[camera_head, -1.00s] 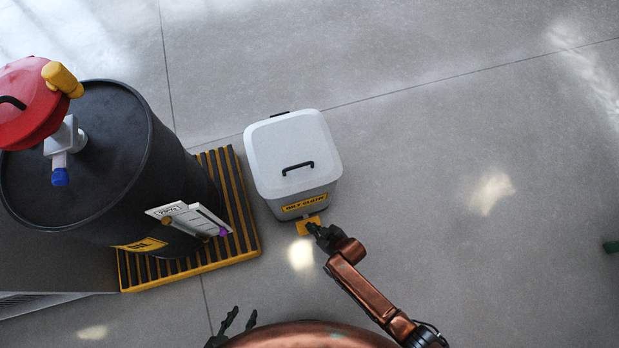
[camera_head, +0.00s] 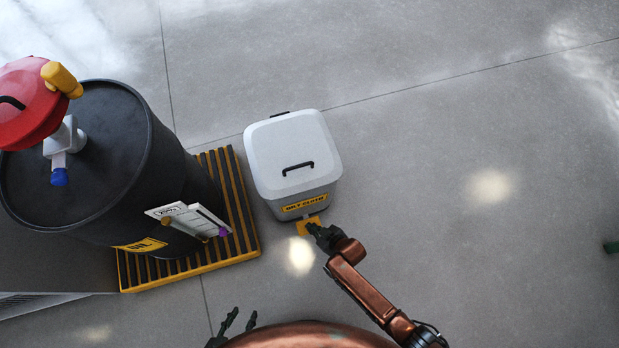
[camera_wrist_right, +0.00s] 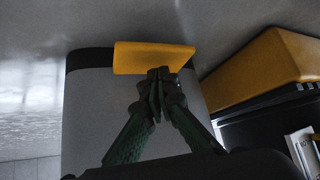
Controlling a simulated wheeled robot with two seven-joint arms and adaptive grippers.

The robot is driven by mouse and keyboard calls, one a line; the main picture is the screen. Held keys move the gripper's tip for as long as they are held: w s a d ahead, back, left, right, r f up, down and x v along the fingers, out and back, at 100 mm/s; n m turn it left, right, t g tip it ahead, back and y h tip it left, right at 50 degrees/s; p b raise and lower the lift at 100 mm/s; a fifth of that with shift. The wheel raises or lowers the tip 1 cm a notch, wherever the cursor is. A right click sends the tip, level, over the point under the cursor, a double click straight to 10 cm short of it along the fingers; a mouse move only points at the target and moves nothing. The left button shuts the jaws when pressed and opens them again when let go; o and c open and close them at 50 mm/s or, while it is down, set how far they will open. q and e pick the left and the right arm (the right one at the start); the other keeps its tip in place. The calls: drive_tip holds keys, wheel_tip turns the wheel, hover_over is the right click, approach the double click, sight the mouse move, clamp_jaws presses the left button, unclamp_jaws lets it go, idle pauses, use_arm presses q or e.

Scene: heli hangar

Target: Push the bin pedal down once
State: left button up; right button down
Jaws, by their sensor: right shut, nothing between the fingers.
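The bin (camera_head: 270,160) is a light grey box with a black lid handle and a yellow label, standing on the floor with its lid closed. Its yellow pedal (camera_head: 301,228) sticks out at the bottom of the front. My right gripper (camera_head: 311,227) is shut and empty, with its tips at the pedal and partly covering it. In the right wrist view the pedal (camera_wrist_right: 140,56) lies just beyond the closed fingertips (camera_wrist_right: 158,74). I cannot tell whether they touch. My left gripper (camera_head: 242,318) is open at the bottom edge, away from the bin.
A black drum (camera_head: 110,170) with a red and yellow pump (camera_head: 32,105) stands left of the bin on a yellow and black slatted pallet (camera_head: 243,225). A white tag board (camera_head: 190,217) is at the drum's front.

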use_arm(q)
drive_tip(key=shift+a, duration=0.1)
idle(0.3)
use_arm(e)
drive_tip(key=shift+s+f+b, duration=0.1)
drive_tip(key=shift+f+b, duration=0.9)
drive_tip(key=shift+f, duration=1.55)
use_arm(q)
drive_tip(key=shift+s+f, duration=0.25)
drive_tip(key=shift+f, duration=0.35)
drive_tip(key=shift+s+f, duration=0.25)
drive_tip(key=shift+f, duration=0.35)
use_arm(e)
drive_tip(key=shift+r, duration=0.15)
